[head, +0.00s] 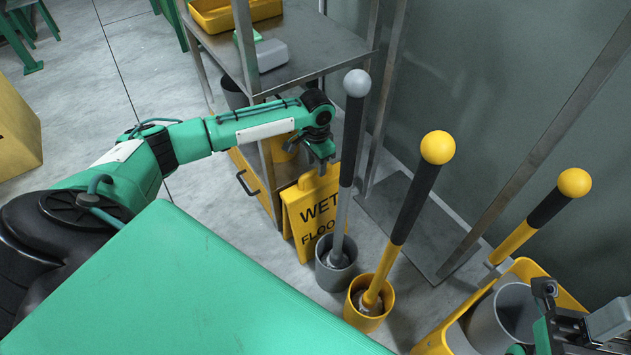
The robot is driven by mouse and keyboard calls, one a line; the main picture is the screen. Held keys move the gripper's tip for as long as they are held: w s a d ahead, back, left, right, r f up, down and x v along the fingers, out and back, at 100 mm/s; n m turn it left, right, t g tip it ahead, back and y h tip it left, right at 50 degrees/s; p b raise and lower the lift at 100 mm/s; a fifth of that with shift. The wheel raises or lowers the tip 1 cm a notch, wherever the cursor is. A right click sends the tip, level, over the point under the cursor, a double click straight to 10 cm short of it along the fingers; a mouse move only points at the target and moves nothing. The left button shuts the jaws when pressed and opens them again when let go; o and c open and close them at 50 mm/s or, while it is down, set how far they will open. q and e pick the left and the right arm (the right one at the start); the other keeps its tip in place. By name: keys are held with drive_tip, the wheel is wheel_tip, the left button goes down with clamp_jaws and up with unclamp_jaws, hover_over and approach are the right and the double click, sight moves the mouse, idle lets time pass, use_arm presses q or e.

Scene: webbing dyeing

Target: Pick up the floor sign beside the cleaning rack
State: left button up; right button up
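The yellow floor sign (312,215) stands upright on the floor beside the metal cleaning rack, with the words "WET FLOOR" on its face. My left gripper (322,168) points down at the sign's top edge, and its fingers overlap that edge in the picture. I cannot tell whether they touch or grip it. The sign's lower right part is hidden behind a grey-handled plunger or brush and its grey pot. My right arm shows only at the bottom right corner, and its gripper cannot be made out clearly.
The cleaning rack (320,48) holds a yellow bin (235,12). A grey pot (336,272) and a yellow pot (370,318) with tall ball-topped handles stand close in front of the sign. A yellow bucket cart (436,340) is at right. Grey floor lies open left of the sign.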

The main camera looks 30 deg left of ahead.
sight(315, 172)
use_arm(q)
drive_tip(key=f+b, duration=0.1)
drive_tip(key=f, duration=0.2)
drive_tip(key=f+b, duration=0.1)
drive_tip(key=f, duration=0.1)
drive_tip(key=shift+w+a+b, duration=0.2)
drive_tip(key=shift+a+b, duration=0.05)
drive_tip(key=shift+b, duration=0.05)
drive_tip(key=shift+r, duration=0.1)
drive_tip(key=shift+c, duration=0.4)
clamp_jaws()
idle(0.5)
